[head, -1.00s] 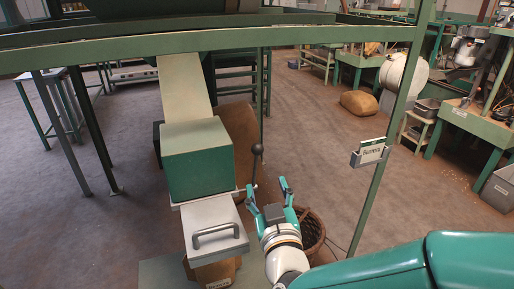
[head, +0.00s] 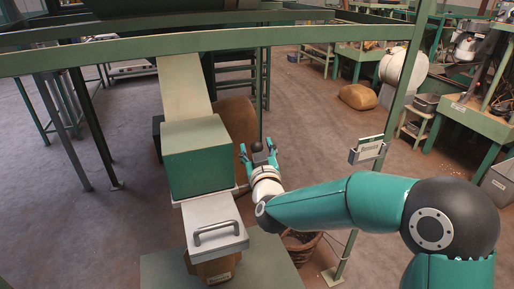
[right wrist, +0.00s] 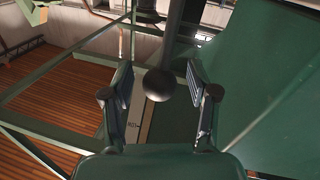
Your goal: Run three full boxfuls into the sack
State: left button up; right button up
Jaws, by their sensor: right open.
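The green box (head: 196,158) sits under the sloping pale chute (head: 185,82). Below it is a metal cover (head: 213,212) with a grey handle, and under that part of a brown sack (head: 217,267) with a small label. A lever's dark ball knob (head: 257,147) stands right of the box. My right gripper (head: 257,150) is open around this knob. In the right wrist view the knob (right wrist: 160,85) lies between the spread fingers (right wrist: 160,95), with visible gaps on both sides. The box's inside is hidden. My left gripper is not in view.
A wicker basket (head: 301,244) is partly hidden below the arm. A strip marked MAX (right wrist: 140,125) shows in the right wrist view. The floor beyond is largely clear.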

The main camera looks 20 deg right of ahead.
grip_shut()
dwell(0.3)
jog(key=shift+f, duration=0.1)
